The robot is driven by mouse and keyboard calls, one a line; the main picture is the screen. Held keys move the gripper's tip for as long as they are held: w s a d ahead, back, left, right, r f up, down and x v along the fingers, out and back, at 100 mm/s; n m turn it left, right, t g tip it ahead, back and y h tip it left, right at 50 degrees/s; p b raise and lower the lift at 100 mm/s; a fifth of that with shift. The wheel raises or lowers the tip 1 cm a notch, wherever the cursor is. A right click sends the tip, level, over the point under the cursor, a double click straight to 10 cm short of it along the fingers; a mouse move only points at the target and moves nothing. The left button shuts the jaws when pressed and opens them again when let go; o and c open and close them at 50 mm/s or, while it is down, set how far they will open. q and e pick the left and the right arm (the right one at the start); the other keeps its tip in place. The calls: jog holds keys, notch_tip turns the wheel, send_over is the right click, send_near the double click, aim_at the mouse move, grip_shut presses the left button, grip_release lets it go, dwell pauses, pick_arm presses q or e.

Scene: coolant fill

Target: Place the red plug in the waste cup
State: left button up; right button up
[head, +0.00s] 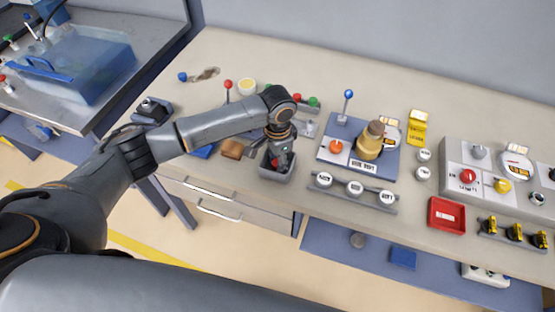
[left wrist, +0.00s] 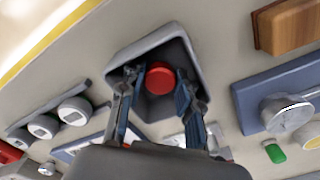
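The waste cup appears to be the grey square open box at the bench's front edge (head: 275,178). It also shows in the left wrist view (left wrist: 190,50). The round red plug (left wrist: 160,78) is inside the box outline, between my fingers. My left gripper (head: 279,162) points down into the box; it also shows in the left wrist view (left wrist: 157,82). Its two fingers are spread on either side of the plug, with a gap visible at the left finger. Whether the plug rests on the box floor cannot be told. My right gripper is out of view.
A brown block (head: 232,149) lies left of the box. A blue panel with an amber bottle (head: 370,141) stands to the right, with a rack of white caps (head: 355,189) in front. A red tray (head: 447,215) sits farther right. Drawers (head: 212,197) are below the bench edge.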

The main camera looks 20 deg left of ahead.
pick_arm(q)
jog(key=shift+o, duration=1.1)
notch_tip(320, 180, up, 12)
jog(key=b, duration=0.1)
jog(key=shift+r+b, duration=0.2)
jog(key=shift+b, duration=0.2)
jog(key=shift+s+f, duration=0.1)
